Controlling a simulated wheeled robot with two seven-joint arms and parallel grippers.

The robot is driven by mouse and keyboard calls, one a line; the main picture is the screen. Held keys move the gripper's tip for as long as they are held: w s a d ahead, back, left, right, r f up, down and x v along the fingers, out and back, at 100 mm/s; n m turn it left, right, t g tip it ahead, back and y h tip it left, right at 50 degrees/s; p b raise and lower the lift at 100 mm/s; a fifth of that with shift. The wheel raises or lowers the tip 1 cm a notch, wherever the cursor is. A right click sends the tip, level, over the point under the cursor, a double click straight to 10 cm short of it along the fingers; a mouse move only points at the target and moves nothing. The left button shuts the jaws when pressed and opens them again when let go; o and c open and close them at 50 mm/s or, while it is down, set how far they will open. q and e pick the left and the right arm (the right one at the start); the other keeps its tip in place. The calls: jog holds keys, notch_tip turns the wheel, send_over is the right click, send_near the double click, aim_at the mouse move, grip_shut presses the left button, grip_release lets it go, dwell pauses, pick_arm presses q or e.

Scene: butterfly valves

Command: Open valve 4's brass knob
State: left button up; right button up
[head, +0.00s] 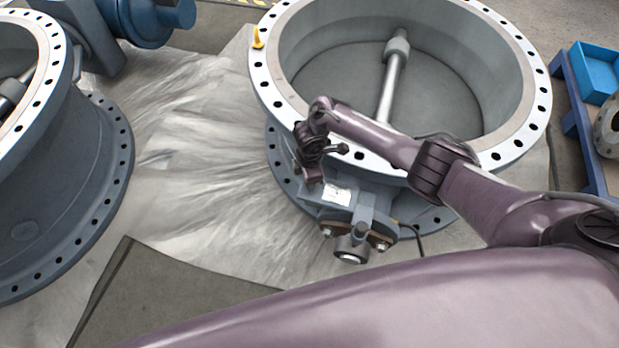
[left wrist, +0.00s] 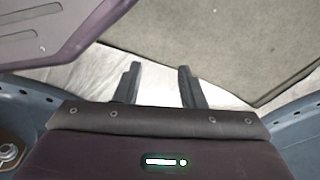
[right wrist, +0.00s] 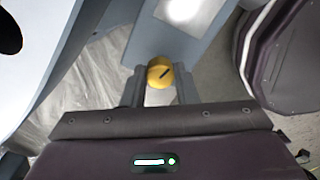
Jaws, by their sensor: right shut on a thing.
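A brass-yellow knob (right wrist: 160,72) with a dark slanted line on its face shows in the right wrist view. My right gripper (right wrist: 158,86) is shut on it, one finger on each side. In the head view the right gripper (head: 312,174) is at the near left side of a large grey valve (head: 282,95), and the knob is hidden there. No valve number is readable. My left gripper (left wrist: 160,82) is open and empty in the left wrist view, with wrinkled sheeting and grey floor beyond its fingers. I cannot make it out in the head view.
A bracket with a round end (head: 350,250) juts from the valve's near side. Another large valve (head: 70,200) stands at the left. A blue bin (head: 597,72) is at the right edge. Wrinkled sheeting (head: 195,165) covers the floor between the valves.

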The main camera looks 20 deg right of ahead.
jog(key=shift+n, duration=0.8)
pick_arm(q)
jog(key=shift+w+r, duration=0.3)
jog(key=shift+w, duration=0.1)
pick_arm(e)
jog(key=shift+n, duration=0.4)
pick_arm(q)
jog(key=shift+a, duration=0.1)
pick_arm(e)
jog(key=o, duration=1)
pick_arm(q)
jog(key=shift+s, duration=0.1)
pick_arm(e)
jog(key=shift+r, duration=0.1)
